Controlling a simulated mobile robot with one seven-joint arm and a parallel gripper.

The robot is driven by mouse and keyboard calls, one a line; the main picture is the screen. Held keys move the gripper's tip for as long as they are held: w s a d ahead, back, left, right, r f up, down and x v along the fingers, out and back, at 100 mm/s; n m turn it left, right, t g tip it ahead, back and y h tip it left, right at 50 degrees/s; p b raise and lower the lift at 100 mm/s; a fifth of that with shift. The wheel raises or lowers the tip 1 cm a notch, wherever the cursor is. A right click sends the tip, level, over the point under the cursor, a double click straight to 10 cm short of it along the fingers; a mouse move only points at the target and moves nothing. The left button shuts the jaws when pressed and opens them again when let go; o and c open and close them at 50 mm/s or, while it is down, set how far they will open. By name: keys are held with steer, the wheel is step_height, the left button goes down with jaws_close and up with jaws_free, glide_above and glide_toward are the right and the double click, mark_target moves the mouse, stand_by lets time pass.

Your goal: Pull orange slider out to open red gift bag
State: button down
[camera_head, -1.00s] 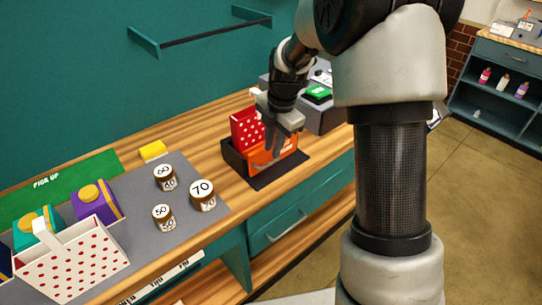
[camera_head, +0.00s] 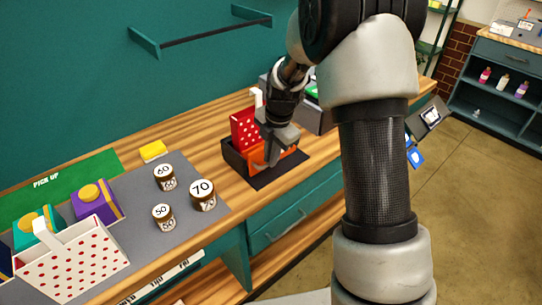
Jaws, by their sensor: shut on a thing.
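The red gift bag (camera_head: 243,129) with white dots stands in a dark holder (camera_head: 234,158) on the wooden counter. The orange slider (camera_head: 288,157) is at the front of the holder, partly hidden by my gripper. My gripper (camera_head: 267,163) points down at the holder, its fingers shut on the orange slider. The arm and fingers hide part of the bag and the exact contact.
A grey mat (camera_head: 188,222) to the left holds several brown jars with number labels and a white dotted bag (camera_head: 72,262). A yellow block (camera_head: 153,151) lies behind it. A grey machine stands behind my wrist. Wooden counter is clear between mat and holder.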

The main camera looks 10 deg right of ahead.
steer(key=s+d+b, duration=0.1)
steer(key=s, duration=0.1)
steer(key=s+d, duration=0.1)
steer(key=s, duration=0.1)
steer(key=shift+d+b, duration=0.15)
steer(key=shift+b, duration=0.2)
steer(key=shift+w, duration=0.1)
steer(key=c, duration=2.1)
jaws_free()
steer(key=shift+r, duration=0.1)
steer(key=s+r, duration=0.1)
steer(key=r, duration=0.4)
steer(key=d+r, duration=0.1)
steer(key=r, duration=0.5)
steer(key=s+r, duration=0.1)
steer(key=r, duration=0.5)
steer(key=shift+s+d, duration=0.25)
steer(key=shift+s, duration=0.1)
steer(key=shift+p, duration=0.3)
